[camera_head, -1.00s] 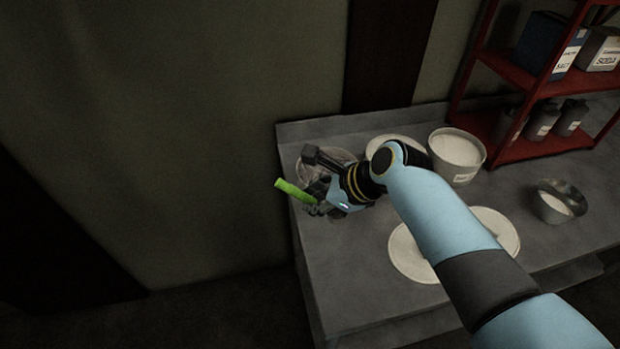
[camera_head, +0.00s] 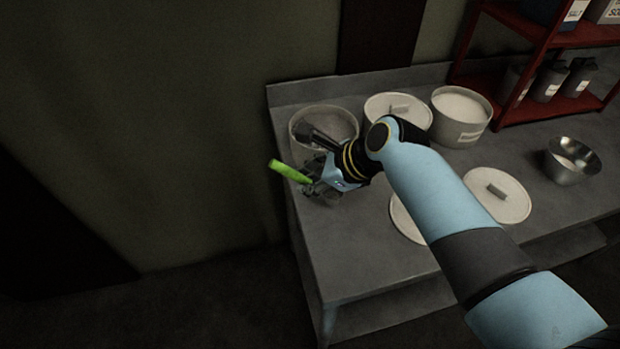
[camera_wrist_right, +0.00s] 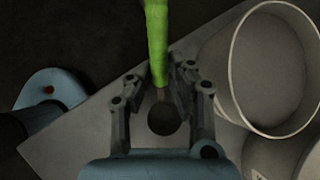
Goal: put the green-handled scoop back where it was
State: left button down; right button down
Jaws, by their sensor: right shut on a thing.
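The green-handled scoop (camera_head: 290,171) is in my right gripper (camera_head: 314,184), at the left end of the grey counter. The gripper is shut on it. The handle points up and left in the head view, over the counter's left edge. In the right wrist view the green handle (camera_wrist_right: 157,40) passes between the fingers (camera_wrist_right: 162,88), and a round dark part shows below it. The open, off-white tub (camera_head: 325,115) stands just behind the gripper, partly covered by it. The tub also shows at right in the wrist view (camera_wrist_right: 232,75). My left gripper is not in view.
A lidded tub (camera_head: 398,99) and an open tub with white contents (camera_head: 462,108) stand farther right. A round lid (camera_head: 510,205) and another, partly hidden pale disc (camera_head: 402,218) lie on the counter (camera_head: 355,255). A metal bowl (camera_head: 572,165) and red shelf (camera_head: 510,105) are at right.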

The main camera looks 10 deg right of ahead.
jog(key=shift+f, duration=0.55)
dwell(0.4)
jog(key=c, duration=1.1)
grip_release()
jog(key=shift+c, duration=0.2)
jog(key=v, duration=1.2)
